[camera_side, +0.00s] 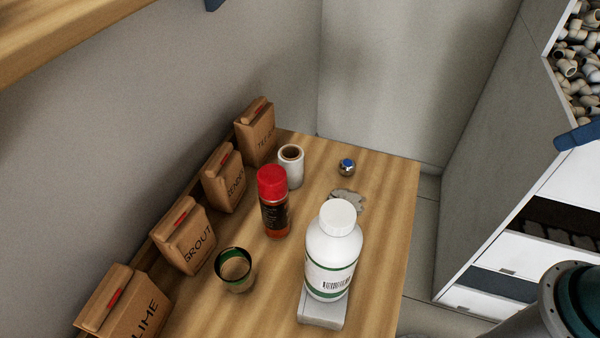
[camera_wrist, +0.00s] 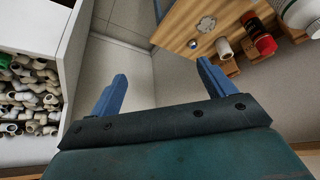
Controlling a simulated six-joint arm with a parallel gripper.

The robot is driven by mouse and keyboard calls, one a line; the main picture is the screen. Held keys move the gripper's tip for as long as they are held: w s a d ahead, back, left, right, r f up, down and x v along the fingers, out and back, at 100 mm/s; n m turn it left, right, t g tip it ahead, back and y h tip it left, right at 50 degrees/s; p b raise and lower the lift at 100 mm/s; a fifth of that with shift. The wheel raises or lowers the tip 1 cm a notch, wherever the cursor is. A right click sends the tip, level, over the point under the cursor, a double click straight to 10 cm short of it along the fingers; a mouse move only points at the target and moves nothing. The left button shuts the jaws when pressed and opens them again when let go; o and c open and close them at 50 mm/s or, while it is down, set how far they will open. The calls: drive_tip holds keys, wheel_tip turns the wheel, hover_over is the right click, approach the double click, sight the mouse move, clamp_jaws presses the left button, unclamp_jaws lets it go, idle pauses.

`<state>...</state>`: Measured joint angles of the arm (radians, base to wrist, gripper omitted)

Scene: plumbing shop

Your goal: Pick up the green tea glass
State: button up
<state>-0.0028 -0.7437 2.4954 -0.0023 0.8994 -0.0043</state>
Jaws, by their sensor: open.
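The green tea glass (camera_side: 236,271) stands upright on the wooden bench in the side view. It is a small see-through cup with a dark green band at its rim, close to the bags and left of the white bottle. I do not see it in the wrist view. My gripper (camera_wrist: 162,76) shows in the wrist view with its two blue fingers wide apart and nothing between them. It is away from the bench top, which lies at the upper right of that view.
A white bottle (camera_side: 334,252) stands on a pale block (camera_side: 321,314) right of the glass. A red-capped jar (camera_side: 273,203), white roll (camera_side: 290,167) and blue-topped metal ball (camera_side: 347,167) are farther back. Brown bags (camera_side: 186,236) line the wall. A shelf of pipe fittings (camera_wrist: 30,95) is at left.

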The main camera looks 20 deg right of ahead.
drive_tip(key=w+a+r+n+g+y, duration=0.1)
drive_tip(key=w+a+r+n+y, duration=0.1)
drive_tip(key=w+a+n, duration=0.55)
drive_tip(key=n+g+y, duration=0.2)
drive_tip(key=n+g, duration=0.4)
drive_tip(key=n, duration=0.9)
hover_over(241, 254)
drive_tip(key=d, duration=0.3)
wheel_tip(241, 254, down, 21)
drive_tip(key=shift+x, duration=4.05)
drive_tip(key=shift+s+a, duration=0.15)
drive_tip(key=shift+x, duration=2.5)
drive_tip(key=shift+c, duration=0.2)
